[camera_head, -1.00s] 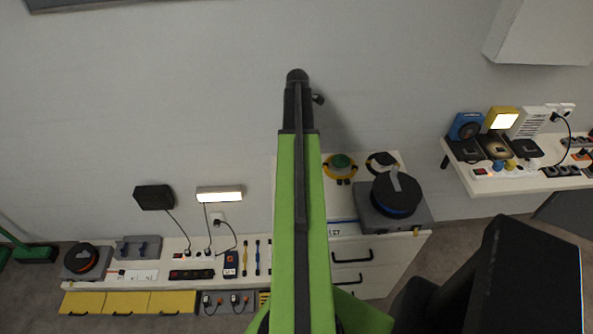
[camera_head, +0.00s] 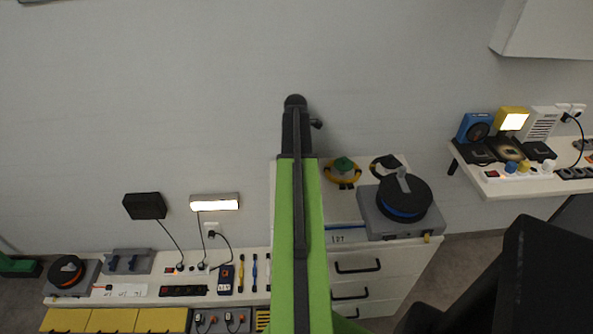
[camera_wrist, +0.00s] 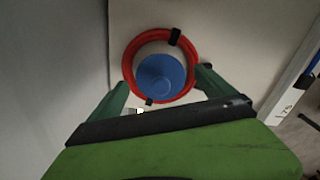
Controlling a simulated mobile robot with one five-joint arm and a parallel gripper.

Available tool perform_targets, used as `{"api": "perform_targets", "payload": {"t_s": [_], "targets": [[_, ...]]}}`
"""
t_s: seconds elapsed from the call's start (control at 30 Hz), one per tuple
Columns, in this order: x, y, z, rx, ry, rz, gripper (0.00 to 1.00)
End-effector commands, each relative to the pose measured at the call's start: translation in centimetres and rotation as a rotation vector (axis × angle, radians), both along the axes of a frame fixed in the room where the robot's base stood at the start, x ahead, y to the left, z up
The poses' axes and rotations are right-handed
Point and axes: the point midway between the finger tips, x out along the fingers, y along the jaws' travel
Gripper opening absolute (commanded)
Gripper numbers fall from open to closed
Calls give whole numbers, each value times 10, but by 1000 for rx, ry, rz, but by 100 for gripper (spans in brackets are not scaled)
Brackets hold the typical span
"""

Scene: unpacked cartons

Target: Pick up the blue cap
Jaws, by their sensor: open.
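The blue cap (camera_wrist: 160,77) shows in the wrist view, a round blue piece with a raised centre. It sits inside a red coil (camera_wrist: 133,53) with black ties on a pale surface. My gripper (camera_wrist: 163,78) is open, with its green fingers to the left and right of the coil's near part. I see nothing held. I cannot tell whether the fingers touch the coil. In the head view my green arm covers the middle, and I cannot make out the cap or the gripper there.
A green cap in a yellow coil (camera_head: 344,165) and a large black reel on a grey case (camera_head: 377,222) stand on the white drawer cabinet (camera_head: 375,262). A low bench (camera_head: 140,298) at left holds tools and cords. A shelf at right (camera_head: 520,187) carries several devices.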

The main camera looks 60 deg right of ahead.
Motion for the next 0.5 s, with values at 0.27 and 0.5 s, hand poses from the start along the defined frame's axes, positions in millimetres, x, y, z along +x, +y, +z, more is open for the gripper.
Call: {"api": "perform_targets", "payload": {"t_s": [0.27, 0.5], "targets": [[0, 0, 2, 0, 0, 1, 67], [0, 0, 2, 0, 0, 1, 36]]}}
